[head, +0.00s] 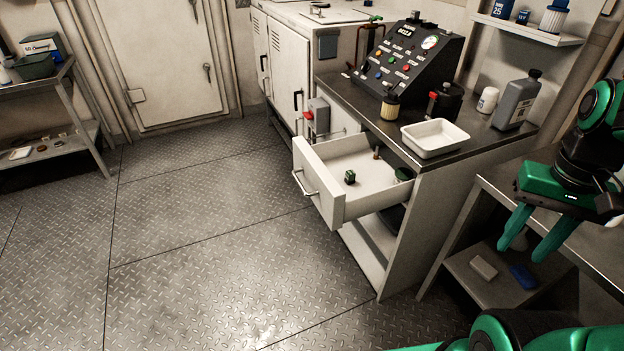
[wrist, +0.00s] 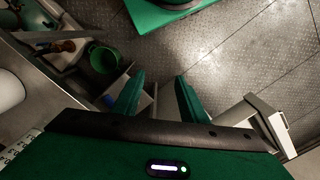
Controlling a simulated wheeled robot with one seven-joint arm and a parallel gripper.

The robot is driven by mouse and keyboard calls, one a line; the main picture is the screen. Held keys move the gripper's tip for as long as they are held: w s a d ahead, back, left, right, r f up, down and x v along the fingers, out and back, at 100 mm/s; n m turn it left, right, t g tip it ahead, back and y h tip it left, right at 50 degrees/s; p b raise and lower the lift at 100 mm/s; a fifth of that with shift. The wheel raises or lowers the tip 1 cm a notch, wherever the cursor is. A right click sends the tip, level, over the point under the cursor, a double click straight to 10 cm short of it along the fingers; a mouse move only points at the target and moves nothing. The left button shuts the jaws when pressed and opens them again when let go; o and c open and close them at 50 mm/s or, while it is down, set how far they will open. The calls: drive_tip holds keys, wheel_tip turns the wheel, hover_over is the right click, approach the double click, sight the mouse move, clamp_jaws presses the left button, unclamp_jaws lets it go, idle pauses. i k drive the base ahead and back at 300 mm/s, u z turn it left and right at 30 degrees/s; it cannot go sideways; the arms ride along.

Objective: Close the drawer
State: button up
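The white drawer (head: 335,211) is pulled well out of the metal cabinet, under the worktop's left end. Its front faces left and carries a bar handle (head: 307,185). A small green item (head: 350,177) and a dark-green round item (head: 403,175) lie inside it. My gripper (head: 534,243) hangs at the right, well apart from the drawer, with fingers spread and nothing between them. In the wrist view the two green fingers (wrist: 158,100) also stand apart. A pale box-like part with a bar (wrist: 262,118) at the right there looks like the drawer front.
The worktop holds a white tray (head: 435,136), a control panel (head: 407,58) and a grey bottle (head: 517,100). A lower side table (head: 520,196) with a shelf stands beneath my gripper. The metal floor (head: 200,240) left of the drawer is clear.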

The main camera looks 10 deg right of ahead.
sight(320, 169)
drive_tip(key=z, duration=0.05)
drive_tip(key=k, duration=0.5)
drive_tip(key=z, duration=0.5)
drive_tip(key=i, duration=0.85)
drive_tip(key=u, duration=1.7)
